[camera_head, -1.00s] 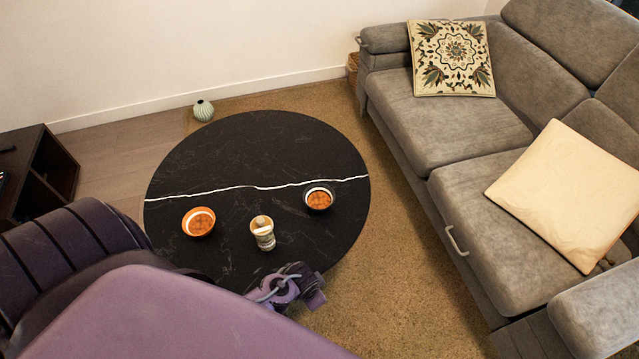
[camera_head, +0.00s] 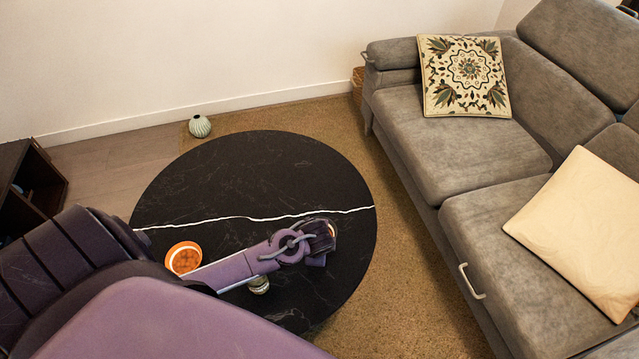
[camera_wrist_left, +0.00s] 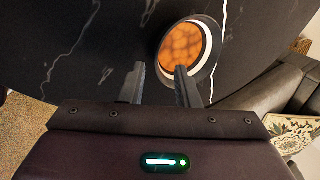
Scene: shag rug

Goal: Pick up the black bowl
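The black bowl (camera_wrist_left: 207,48) has a white inside and orange contents. It sits on the round black table (camera_head: 290,165). In the head view my left gripper (camera_head: 328,234) is over the bowl and hides nearly all of it. In the left wrist view the two fingers of the gripper (camera_wrist_left: 160,84) are apart with nothing between them. The right-hand finger overlaps the bowl's near edge and the other is off to its left. I cannot tell whether a finger touches the bowl. My right gripper is not in view.
An orange bowl (camera_head: 184,258) stands left on the table. A jar (camera_head: 259,285) is partly hidden under my left arm. A grey sofa (camera_head: 455,130) with cushions lies to the right, and a striped vase (camera_head: 200,126) is behind the table. The table's far half is clear.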

